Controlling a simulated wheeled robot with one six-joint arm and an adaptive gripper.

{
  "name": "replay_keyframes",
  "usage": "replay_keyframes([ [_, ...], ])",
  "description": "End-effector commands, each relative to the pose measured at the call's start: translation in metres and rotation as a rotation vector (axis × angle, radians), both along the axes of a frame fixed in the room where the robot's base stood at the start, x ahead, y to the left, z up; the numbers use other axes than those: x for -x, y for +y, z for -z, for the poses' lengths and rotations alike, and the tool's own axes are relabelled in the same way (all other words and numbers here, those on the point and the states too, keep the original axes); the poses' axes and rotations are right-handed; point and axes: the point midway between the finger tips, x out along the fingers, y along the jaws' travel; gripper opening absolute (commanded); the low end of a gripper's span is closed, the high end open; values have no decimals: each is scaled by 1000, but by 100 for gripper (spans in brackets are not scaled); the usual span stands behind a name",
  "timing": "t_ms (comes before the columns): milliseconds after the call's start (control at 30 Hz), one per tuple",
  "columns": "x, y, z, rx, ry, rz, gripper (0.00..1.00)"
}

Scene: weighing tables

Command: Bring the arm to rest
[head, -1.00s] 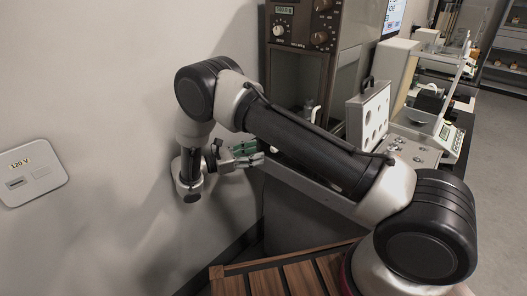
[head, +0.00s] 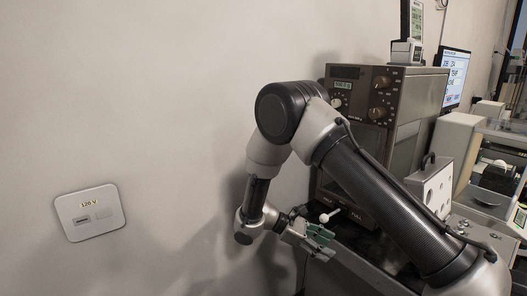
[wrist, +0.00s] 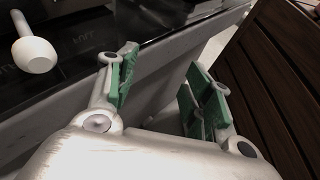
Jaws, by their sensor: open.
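My gripper (head: 319,242) is at the lower middle of the head view, at the end of my folded arm and close to the wall. Its green-padded fingers stand apart with nothing between them. In the wrist view my gripper (wrist: 158,88) is also open and empty, with the dark table edge behind the left finger. My arm's elbow is raised high near the wall, and its forearm hangs down from it.
A brown instrument with knobs (head: 376,100) stands behind my arm. A white round-ended lever (wrist: 35,54) is left of my fingers in the wrist view. Brown wooden slats (wrist: 268,75) lie at right. A wall box marked 120 V (head: 90,212) is at left.

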Motion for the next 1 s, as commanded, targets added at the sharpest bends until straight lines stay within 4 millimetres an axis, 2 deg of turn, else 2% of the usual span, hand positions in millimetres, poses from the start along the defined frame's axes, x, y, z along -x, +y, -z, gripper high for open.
replay_keyframes([
  [33, 7, -7, -17, -53, -28, 53, 51],
  [300, 57, -48, -102, -370, -224, 387, 51],
  [500, 98, -78, -160, -592, -412, 612, 51],
  [700, 141, -106, -207, -788, -622, 797, 51],
  [1000, 203, -148, -262, -1000, -954, 954, 51],
])
